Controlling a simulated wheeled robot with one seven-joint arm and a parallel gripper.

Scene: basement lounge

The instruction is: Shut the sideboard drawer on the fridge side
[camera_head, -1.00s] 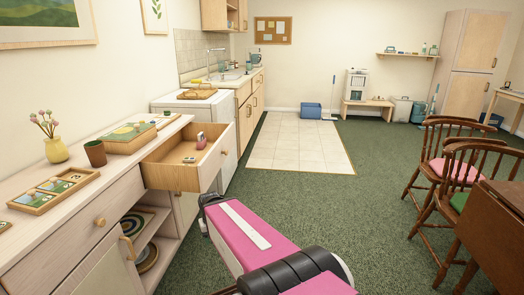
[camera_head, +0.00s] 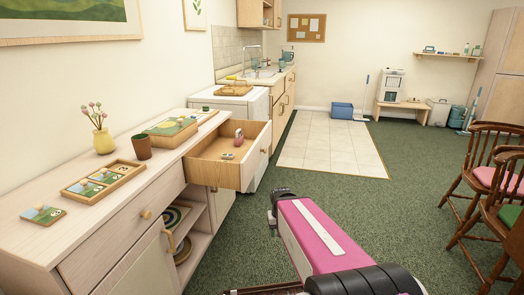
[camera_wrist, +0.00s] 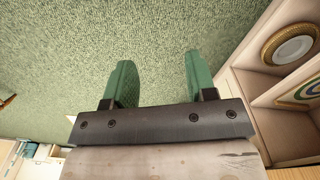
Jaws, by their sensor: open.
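The sideboard (camera_head: 118,220) stands along the left wall. Its far drawer (camera_head: 256,158), beside the white fridge-like unit (camera_head: 243,102), is pulled well out, with a red-and-white item (camera_head: 239,136) and a small flat piece (camera_head: 228,155) inside. The near drawer (camera_head: 125,239) with a round knob is shut. My arm reaches forward over the carpet to the right of the open drawer; my gripper is not clearly shown in the head view. In the wrist view, my gripper (camera_wrist: 158,82) has its two green fingers apart, with nothing between them but carpet.
The sideboard's open shelves with round plates (camera_wrist: 289,47) lie right of my gripper in the wrist view. A yellow vase (camera_head: 104,140), brown cup (camera_head: 142,147) and trays (camera_head: 104,181) stand on top. Chairs (camera_head: 485,180) are at right. Carpet between is free.

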